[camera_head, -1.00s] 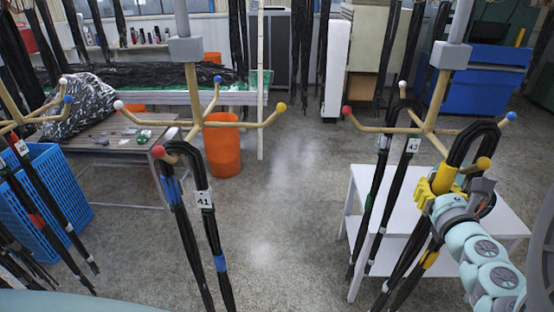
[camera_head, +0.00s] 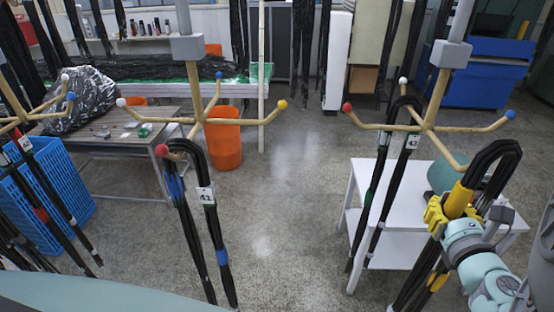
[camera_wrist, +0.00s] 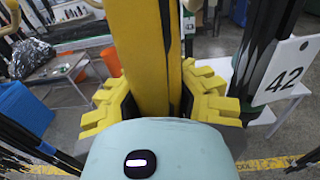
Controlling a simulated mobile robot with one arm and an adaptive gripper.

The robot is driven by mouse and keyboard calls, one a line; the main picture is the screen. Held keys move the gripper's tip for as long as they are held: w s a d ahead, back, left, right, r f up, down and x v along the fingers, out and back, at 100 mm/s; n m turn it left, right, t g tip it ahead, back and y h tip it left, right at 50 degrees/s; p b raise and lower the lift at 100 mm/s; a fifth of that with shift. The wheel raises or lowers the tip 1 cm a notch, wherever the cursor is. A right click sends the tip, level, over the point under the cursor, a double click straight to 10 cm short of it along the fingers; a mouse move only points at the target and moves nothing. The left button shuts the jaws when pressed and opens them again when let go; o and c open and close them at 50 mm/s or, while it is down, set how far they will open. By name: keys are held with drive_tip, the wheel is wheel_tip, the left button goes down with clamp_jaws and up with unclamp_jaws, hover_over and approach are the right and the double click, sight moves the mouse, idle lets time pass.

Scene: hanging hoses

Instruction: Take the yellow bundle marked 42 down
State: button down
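The bundle marked 42 (camera_head: 496,152) is a black hose loop with yellow bands, at the right in the head view. Its tag 42 (camera_wrist: 285,72) shows in the wrist view. My gripper (camera_head: 441,212) has its yellow fingers shut around the upper yellow band (camera_head: 458,201); the wrist view shows this band (camera_wrist: 150,60) between the finger pads (camera_wrist: 155,95). The loop's top stands beside the end of the front hook arm (camera_head: 450,155) of the right stand. That hook's tip is hidden behind the hoses, so I cannot tell if they touch.
Bundle 43 (camera_head: 373,190) hangs on the same stand, to the left. A white table (camera_head: 405,225) stands below and behind. Bundle 41 (camera_head: 190,215) hangs on the middle stand (camera_head: 190,120). The floor between the two stands is clear.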

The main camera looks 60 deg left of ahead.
drive_tip(key=shift+s+d+r, duration=0.15)
drive_tip(key=shift+s+d, duration=0.2)
drive_tip(key=shift+d, duration=0.15)
drive_tip(key=shift+s+d, duration=0.3)
drive_tip(key=shift+d, duration=0.15)
drive_tip(key=shift+b+v, duration=0.6)
drive_tip(key=shift+v, duration=1.9)
drive_tip(key=shift+s, duration=0.2)
